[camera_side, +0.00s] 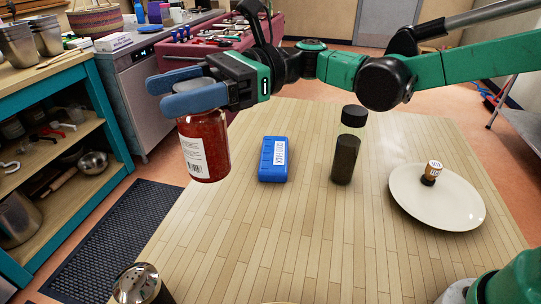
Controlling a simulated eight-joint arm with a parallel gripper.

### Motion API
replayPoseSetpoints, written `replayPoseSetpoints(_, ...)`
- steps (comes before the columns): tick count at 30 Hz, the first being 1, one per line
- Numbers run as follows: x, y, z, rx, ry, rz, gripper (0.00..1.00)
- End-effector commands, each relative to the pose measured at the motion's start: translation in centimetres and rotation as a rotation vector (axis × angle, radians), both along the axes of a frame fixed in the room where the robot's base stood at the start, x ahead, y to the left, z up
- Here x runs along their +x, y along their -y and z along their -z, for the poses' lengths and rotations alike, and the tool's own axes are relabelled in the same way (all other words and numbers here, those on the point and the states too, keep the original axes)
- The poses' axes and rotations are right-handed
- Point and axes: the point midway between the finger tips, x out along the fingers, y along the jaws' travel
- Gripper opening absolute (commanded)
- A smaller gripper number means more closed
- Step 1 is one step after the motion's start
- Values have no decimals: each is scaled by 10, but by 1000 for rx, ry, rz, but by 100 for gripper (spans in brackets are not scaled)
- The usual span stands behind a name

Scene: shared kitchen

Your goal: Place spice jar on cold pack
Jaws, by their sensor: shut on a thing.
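The spice jar (205,148), a glass jar with red contents, a white label and a metal lid, is in my gripper (160,95). The two blue fingers are shut on it near its top, partly hiding the lid. It hangs upright in the air toward the left side of the table. The cold pack (273,160) is a blue block with a white label, lying on the wooden table to the right of the jar. The jar and the cold pack are apart, and the pack's top is bare.
A dark bottle with a black cap (345,158) stands right of the cold pack. A white plate (455,205) holding a small brown bottle (431,173) is farther right. A metal-topped shaker (137,285) is at the front left. The middle front of the table (270,235) is clear.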

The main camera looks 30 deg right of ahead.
Motion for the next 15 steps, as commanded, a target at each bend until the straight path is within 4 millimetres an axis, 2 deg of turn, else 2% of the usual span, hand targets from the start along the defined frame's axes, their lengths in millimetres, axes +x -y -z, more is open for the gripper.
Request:
replayPoseSetpoints(2,3,0,-6,1,0,16,0)
replayPoseSetpoints(5,17,-1,-11,1,0,94,0)
replayPoseSetpoints(8,45,0,-14,1,0,250,0)
replayPoseSetpoints(11,83,9,-17,0,0,468,0)
replayPoseSetpoints(15,134,36,-22,0,-1,804,0)
